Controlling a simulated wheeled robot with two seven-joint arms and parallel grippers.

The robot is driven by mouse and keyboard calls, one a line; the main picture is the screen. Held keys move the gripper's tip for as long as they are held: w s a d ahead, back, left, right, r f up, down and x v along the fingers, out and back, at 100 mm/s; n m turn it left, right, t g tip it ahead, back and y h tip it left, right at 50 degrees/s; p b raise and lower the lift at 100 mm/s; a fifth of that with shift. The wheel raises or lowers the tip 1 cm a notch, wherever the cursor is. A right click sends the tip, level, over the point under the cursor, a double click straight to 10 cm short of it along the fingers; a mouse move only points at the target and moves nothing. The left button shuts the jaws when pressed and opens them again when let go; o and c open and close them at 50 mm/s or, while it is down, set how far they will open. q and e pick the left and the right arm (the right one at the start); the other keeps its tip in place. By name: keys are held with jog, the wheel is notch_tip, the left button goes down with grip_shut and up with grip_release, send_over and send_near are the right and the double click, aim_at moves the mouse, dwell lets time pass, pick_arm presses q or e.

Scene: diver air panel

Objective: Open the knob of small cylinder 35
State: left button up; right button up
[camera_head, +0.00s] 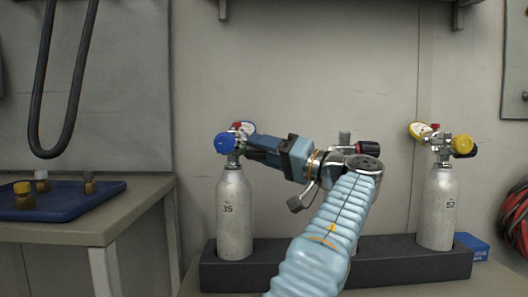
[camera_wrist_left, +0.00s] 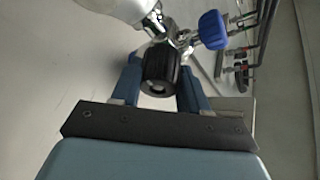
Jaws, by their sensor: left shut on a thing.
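Small cylinder 35 (camera_head: 234,215) is a silver bottle marked 35, standing upright in the left part of the dark rack. Its valve carries a blue knob (camera_head: 225,143) on the left, which also shows in the wrist view (camera_wrist_left: 213,30). A black knob (camera_wrist_left: 160,68) sits on the same valve, between the fingers of my left gripper (camera_wrist_left: 159,88). The gripper is shut on this black knob. My right gripper is not in view.
Cylinder 57 (camera_head: 437,205), with a yellow knob, stands at the right end of the rack (camera_head: 400,262). Another valve with a black and red knob (camera_head: 368,148) shows behind my arm. A side table with a blue tray (camera_head: 65,199) is at left.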

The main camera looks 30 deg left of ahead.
pick_arm(q)
jog(key=shift+f+n, duration=0.15)
jog(key=shift+n, duration=0.15)
dwell(1.0)
dwell(0.4)
jog(key=o, duration=1)
jog(key=shift+o, duration=0.2)
jog(key=d+f+p, duration=0.1)
jog(key=d+f, duration=0.1)
jog(key=d, duration=1.1)
jog(key=shift+d+f, duration=0.25)
jog(key=shift+f, duration=0.15)
